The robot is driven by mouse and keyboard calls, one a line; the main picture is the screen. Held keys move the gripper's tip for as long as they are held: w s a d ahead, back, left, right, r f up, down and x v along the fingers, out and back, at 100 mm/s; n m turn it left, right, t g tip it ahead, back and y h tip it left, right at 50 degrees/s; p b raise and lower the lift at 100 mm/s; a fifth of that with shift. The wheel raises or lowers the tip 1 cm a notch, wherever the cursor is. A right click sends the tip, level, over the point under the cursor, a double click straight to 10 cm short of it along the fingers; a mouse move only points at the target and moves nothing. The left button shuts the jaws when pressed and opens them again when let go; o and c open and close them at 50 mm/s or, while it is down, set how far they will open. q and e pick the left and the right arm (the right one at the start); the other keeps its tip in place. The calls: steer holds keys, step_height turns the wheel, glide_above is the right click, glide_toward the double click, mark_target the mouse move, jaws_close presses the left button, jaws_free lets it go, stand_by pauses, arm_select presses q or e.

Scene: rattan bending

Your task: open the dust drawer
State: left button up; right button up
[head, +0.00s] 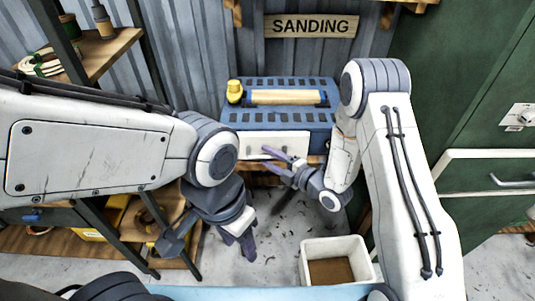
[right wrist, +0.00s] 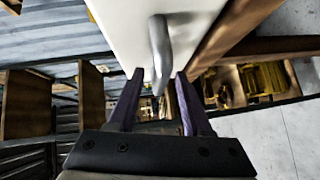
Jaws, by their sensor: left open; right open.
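The dust drawer's white front (head: 290,137) sits low in the blue sanding bench (head: 240,117) and looks flush with it. My right gripper (head: 272,157) is open at the drawer front. In the right wrist view, the drawer's grey bar handle (right wrist: 160,48) reaches down between the two spread fingers (right wrist: 158,76) of my right gripper, with a gap on both sides. In the head view the handle is largely hidden by that gripper. My left gripper (head: 240,238) is open and empty, hanging below and left of the drawer, pointing down.
A yellow roller and a yellow knob (head: 235,90) are on the bench top. A white bin (head: 305,265) with brown contents stands on the floor below right. Wooden shelves (head: 105,55) stand at the left, a green cabinet (head: 480,90) at the right.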

steer(key=shift+w+a, duration=0.3)
steer(key=shift+a, duration=0.05)
steer(key=shift+f, duration=0.1)
jaws_close()
stand_by(1.1)
